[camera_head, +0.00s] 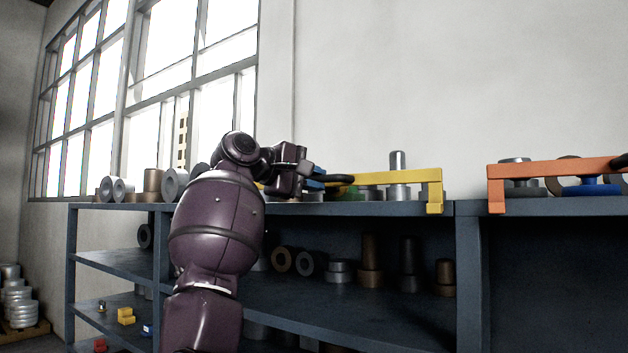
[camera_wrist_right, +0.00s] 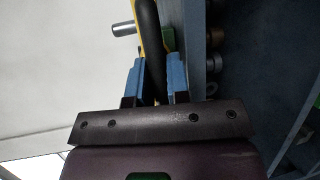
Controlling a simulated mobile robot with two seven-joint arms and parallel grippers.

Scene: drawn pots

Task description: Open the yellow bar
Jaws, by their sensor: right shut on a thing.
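The yellow bar (camera_head: 415,176) spans the front of the top shelf, with a leg bent down at its right end. A black handle (camera_head: 341,178) shows near its left part, and the bar's left end is hidden behind my arm. My right gripper (camera_head: 319,180) has blue fingers and is at the handle. In the right wrist view the black handle (camera_wrist_right: 151,45) runs between the two fingers (camera_wrist_right: 155,72), which are shut on it, beside a strip of the yellow bar (camera_wrist_right: 137,28). My left gripper is in neither view.
An orange bar (camera_head: 550,168) crosses the shelf to the right. Metal cylinders (camera_head: 398,175) stand behind the yellow bar. The dark blue shelf unit (camera_head: 350,209) holds rings and cylinders below. A window (camera_head: 150,90) and a bare wall (camera_head: 420,70) are behind.

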